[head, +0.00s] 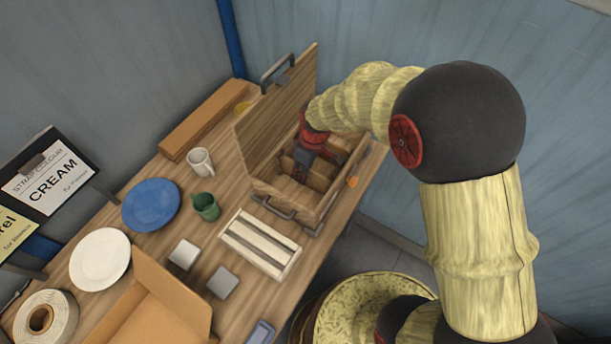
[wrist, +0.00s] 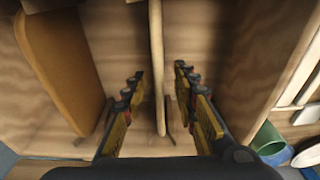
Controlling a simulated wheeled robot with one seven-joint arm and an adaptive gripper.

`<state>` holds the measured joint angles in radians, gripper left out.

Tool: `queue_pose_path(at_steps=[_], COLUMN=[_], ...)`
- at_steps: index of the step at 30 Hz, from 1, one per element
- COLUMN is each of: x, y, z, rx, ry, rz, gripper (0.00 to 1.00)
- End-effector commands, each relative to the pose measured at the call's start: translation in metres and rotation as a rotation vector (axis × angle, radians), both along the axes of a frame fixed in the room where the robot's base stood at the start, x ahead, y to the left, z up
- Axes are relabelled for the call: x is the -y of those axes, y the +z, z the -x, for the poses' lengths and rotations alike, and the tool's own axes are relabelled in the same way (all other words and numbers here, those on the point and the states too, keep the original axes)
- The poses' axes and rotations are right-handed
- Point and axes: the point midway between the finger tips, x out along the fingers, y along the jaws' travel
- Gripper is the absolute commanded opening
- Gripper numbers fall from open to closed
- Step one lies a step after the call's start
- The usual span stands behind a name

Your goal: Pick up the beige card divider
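A thin beige divider (wrist: 157,62) stands edge-on in the middle of the wrist view, inside the wooden box (head: 270,203). I take it for the beige card divider. My gripper (wrist: 159,76) is open, with one finger on each side of this divider and gaps visible between. In the head view my gripper (head: 303,164) reaches down into the open box and partly hides its inside. Tan divider surfaces (head: 319,180) show beside it; I cannot tell which is which there.
The box's raised lid (head: 278,112) stands behind my gripper. An orange-brown panel (wrist: 62,65) leans at left inside the box. A white mug (head: 200,162), green mug (head: 206,207), slatted white rack (head: 261,243) and blue plate (head: 150,205) stand outside it.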

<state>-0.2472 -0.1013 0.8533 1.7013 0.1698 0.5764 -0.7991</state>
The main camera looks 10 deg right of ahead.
Motion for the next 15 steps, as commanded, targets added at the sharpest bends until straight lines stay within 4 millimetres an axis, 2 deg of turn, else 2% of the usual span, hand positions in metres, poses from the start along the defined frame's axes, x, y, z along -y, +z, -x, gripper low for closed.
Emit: queue_pose_path(at_steps=[1,5,12,15], x=[0.000,-0.002,-0.002,-0.002], y=[-0.010,-0.023,-0.024,-0.024], z=[0.000,-0.001,-0.002,-0.002], rx=[-0.003,-0.001,0.000,0.000], ry=[-0.001,0.000,0.000,0.000], rz=[0.000,0.000,0.000,0.000], gripper=[0.29,0.29,0.28,0.23])
